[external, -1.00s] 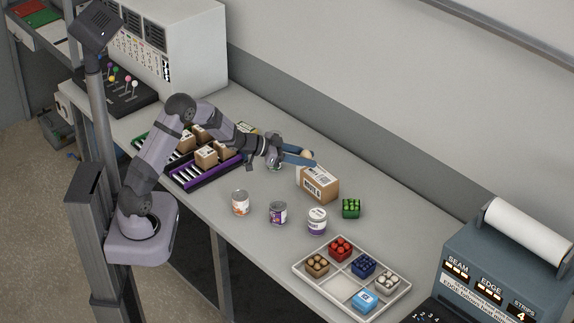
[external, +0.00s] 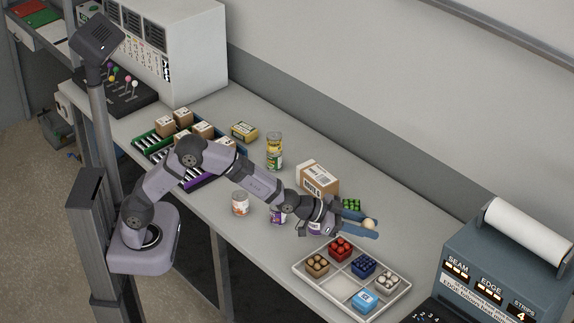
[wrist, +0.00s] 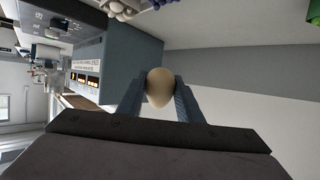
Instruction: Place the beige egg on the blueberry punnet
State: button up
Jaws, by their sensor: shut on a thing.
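My gripper (external: 360,223) is shut on the beige egg (external: 369,224) and holds it in the air, past the back edge of the white tray. In the wrist view the egg (wrist: 160,87) sits between the two blue fingers. The blueberry punnet (external: 362,265), with dark blue contents, stands in the tray (external: 398,303), below and apart from the egg.
The tray also holds a red punnet (external: 340,249), a brown one (external: 317,265), a pale one (external: 388,284) and a light blue box (external: 365,301). A green punnet (external: 351,204), cardboard box (external: 319,178) and cans stand behind. The labelled machine (external: 490,270) is at right.

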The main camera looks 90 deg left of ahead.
aim_at(364, 262)
jog(key=shift+d+f+p, duration=0.35)
jog(key=shift+f+p, duration=0.1)
jog(key=shift+f, duration=1.2)
jog(key=shift+d+f+p, duration=0.3)
jog(key=shift+f+p, duration=0.15)
jog(key=shift+f, duration=1.2)
jog(key=shift+d+f+p, duration=0.35)
jog(key=shift+f+p, duration=0.1)
jog(key=shift+f, duration=1.2)
jog(key=shift+f, duration=0.1)
jog(key=shift+f, duration=0.15)
jog(key=o, duration=0.8)
jog(key=shift+r, duration=0.2)
